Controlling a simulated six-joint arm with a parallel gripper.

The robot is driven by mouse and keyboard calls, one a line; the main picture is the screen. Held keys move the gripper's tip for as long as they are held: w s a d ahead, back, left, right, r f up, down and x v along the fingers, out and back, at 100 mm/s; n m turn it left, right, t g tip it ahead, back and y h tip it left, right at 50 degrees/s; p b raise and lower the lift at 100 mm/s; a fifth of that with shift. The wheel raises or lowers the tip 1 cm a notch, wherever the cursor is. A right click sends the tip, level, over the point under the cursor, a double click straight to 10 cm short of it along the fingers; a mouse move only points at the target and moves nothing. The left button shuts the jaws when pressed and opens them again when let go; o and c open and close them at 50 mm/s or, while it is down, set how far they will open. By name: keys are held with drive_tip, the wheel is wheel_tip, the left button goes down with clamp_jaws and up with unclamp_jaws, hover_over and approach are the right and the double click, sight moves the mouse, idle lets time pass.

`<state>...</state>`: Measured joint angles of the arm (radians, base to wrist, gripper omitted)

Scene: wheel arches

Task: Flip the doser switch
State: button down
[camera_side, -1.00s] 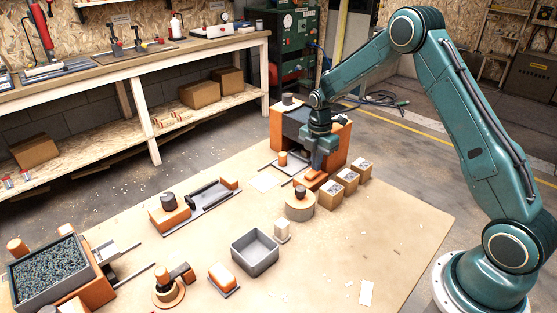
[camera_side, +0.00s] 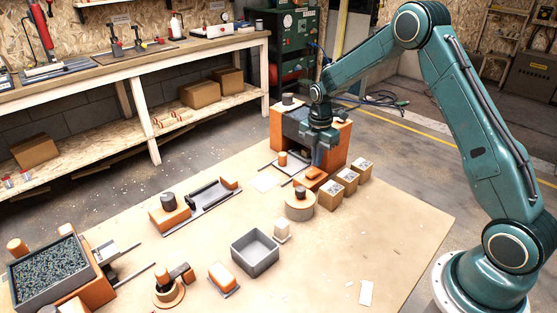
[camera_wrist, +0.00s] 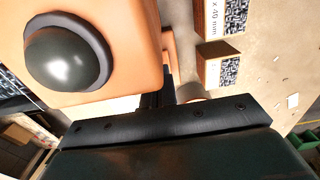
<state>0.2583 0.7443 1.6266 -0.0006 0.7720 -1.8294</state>
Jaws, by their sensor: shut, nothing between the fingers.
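The doser appears to be the orange machine (camera_side: 338,142) with a dark hopper at the back of the table. A low orange piece (camera_side: 316,173) at its foot may be the switch; I cannot tell for certain. My gripper (camera_side: 318,164) points down just above this piece, in front of the machine. It is shut and empty; whether it touches the piece is unclear. In the wrist view, the fingers (camera_wrist: 165,92) are dark and partly hidden by their mount. An orange housing with a dark round knob (camera_wrist: 68,55) fills the upper left there.
Several small labelled boxes (camera_side: 347,181) stand just right of the orange piece. A round tan stand with a dark top (camera_side: 300,205) is in front. A grey open bin (camera_side: 255,252) sits nearer the camera. The table's right front is mostly clear.

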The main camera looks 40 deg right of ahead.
wheel_tip(320, 180, up, 5)
drive_tip(key=shift+f, duration=0.1)
idle(0.7)
idle(0.3)
wheel_tip(320, 180, up, 10)
drive_tip(key=m+t, duration=0.1)
drive_tip(key=m, duration=0.3)
hover_over(316, 171)
drive_tip(key=s+a, duration=0.4)
drive_tip(key=s, duration=0.1)
drive_tip(key=s+a+r+m+t, duration=0.2)
drive_tip(key=s+a+r+m, duration=0.25)
drive_tip(key=s+r, duration=0.4)
drive_tip(key=s+a+m+t, duration=0.1)
drive_tip(key=s+m, duration=0.3)
drive_tip(key=s, duration=0.5)
drive_tip(key=s+a+m+t, duration=0.1)
drive_tip(key=s+a+m, duration=0.2)
drive_tip(key=s+m, duration=0.2)
drive_tip(key=s, duration=0.3)
drive_tip(key=shift+s+a+r+t, duration=0.25)
drive_tip(key=shift+s+r+t, duration=0.05)
drive_tip(key=shift+s, duration=0.1)
